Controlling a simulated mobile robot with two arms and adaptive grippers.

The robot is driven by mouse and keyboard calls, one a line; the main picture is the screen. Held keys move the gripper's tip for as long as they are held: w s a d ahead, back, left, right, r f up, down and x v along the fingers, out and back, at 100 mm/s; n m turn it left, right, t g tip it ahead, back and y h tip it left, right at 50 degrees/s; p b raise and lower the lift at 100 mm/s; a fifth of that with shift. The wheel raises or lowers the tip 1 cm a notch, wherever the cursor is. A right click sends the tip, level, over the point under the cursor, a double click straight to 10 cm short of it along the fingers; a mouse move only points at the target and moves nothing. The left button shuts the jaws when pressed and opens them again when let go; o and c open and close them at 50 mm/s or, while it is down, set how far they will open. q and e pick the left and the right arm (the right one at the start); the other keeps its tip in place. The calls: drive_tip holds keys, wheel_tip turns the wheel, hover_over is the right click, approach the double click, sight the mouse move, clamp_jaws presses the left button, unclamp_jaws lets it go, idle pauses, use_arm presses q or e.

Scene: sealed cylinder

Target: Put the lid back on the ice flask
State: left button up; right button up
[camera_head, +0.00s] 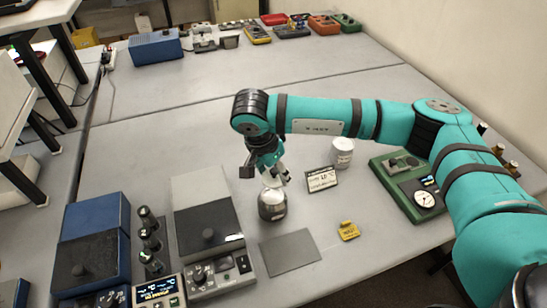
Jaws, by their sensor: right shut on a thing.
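The ice flask (272,211) is a short dark and silver cylinder standing upright on the table in the middle of the view, with a pale top. My right gripper (275,181) points down just above it. It is shut on a small light-coloured thing, which looks like the lid (269,181). The fingers and the small size hide most of the lid, and I cannot tell whether it touches the flask's top. My left gripper is not in view.
A white can (343,152) and a small sign (321,179) stand right of the flask. A grey mat (290,251) and a yellow tag (348,231) lie in front. A grey instrument (206,222) is close on the left; a green gauge box (411,185) is at right.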

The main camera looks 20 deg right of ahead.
drive_tip(key=shift+f, duration=0.2)
drive_tip(key=shift+a+f+b, duration=0.25)
drive_tip(key=shift+f+b, duration=0.05)
drive_tip(key=shift+f, duration=0.95)
wheel_tip(320, 180, down, 3)
drive_tip(key=shift+r+b, duration=0.15)
drive_tip(key=shift+b, duration=1)
drive_tip(key=shift+f+b, duration=0.4)
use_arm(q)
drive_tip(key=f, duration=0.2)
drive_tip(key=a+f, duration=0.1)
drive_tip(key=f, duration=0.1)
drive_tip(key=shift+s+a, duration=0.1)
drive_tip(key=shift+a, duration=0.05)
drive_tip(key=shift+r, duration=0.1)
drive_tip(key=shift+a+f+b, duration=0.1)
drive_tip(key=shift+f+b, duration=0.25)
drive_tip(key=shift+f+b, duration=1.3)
use_arm(e)
drive_tip(key=shift+f, duration=0.15)
